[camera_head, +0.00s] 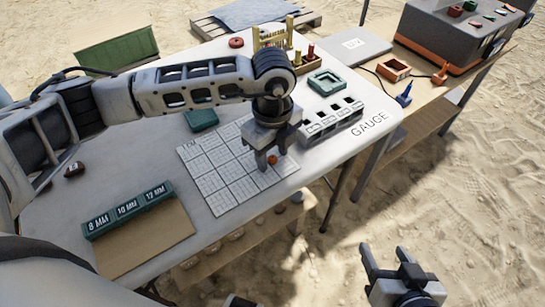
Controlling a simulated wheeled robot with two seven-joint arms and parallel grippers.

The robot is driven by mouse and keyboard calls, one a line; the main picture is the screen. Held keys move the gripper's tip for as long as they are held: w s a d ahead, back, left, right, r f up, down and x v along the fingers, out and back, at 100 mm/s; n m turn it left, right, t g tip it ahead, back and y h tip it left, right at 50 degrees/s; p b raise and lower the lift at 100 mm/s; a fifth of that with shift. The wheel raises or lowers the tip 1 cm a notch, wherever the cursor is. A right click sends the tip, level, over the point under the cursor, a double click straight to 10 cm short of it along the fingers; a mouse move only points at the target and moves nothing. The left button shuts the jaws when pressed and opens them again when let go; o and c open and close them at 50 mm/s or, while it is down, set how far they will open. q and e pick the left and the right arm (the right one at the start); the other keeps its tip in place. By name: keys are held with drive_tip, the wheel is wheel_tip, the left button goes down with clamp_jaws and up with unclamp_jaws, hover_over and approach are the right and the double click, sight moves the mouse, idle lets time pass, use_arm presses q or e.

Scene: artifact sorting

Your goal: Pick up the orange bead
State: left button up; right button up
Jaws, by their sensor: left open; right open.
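The orange bead (272,160) is a small round thing on the right part of the white grid sheet (212,180). My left gripper (272,163) reaches over the table and points down, with its fingers around or just beside the bead. It is open; whether a finger touches the bead I cannot tell. My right gripper (388,270) is open and empty at the lower right, off the table above the sand.
Green blocks labelled 8 MM, 10 MM and 12 MM (128,210) stand by a brown board (145,240). A grey slotted GAUGE block (332,120), a green square tray (326,82) and a green block (201,120) stand around the sheet. A second table holds a grey case (440,40).

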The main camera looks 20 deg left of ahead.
use_arm(q)
clamp_jaws()
drive_tip(key=shift+r, duration=0.15)
